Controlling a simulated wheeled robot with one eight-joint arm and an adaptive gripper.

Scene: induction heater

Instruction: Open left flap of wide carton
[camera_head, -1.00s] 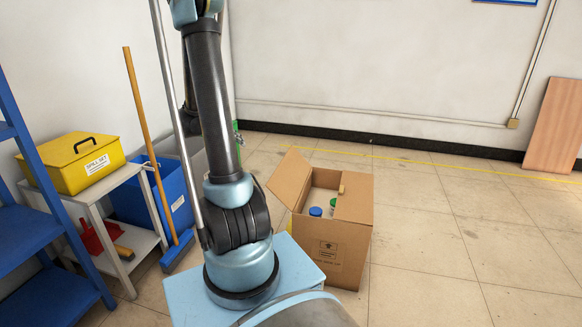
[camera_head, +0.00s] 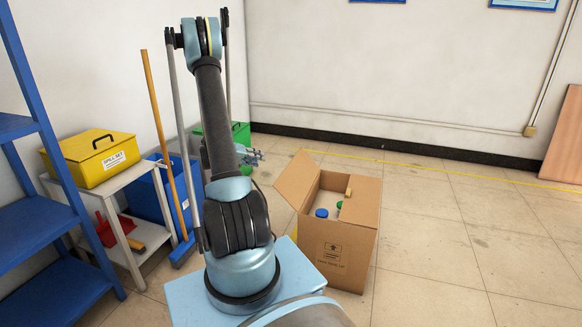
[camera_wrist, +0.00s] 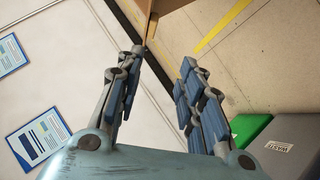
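The wide carton (camera_head: 322,256) stands on the floor right of my arm in the head view. Its left flap (camera_head: 297,180) stands up and leans outward to the left. Blue-capped and green-capped containers show inside. My gripper (camera_head: 258,156) shows partly from behind my arm in the head view, left of the flap and apart from it in the picture. In the wrist view my gripper (camera_wrist: 160,62) is open, its fingers apart with nothing between them. A brown panel edge (camera_wrist: 168,6) shows past the fingertips; I cannot tell whether it is the carton.
A blue shelf (camera_head: 30,215), a white trolley with a yellow spill-kit box (camera_head: 98,160), a blue bin (camera_head: 150,196) and a broom stand left. A green bin (camera_wrist: 248,128) and a grey waste bin (camera_wrist: 290,146) show in the wrist view. Floor right of the carton is clear.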

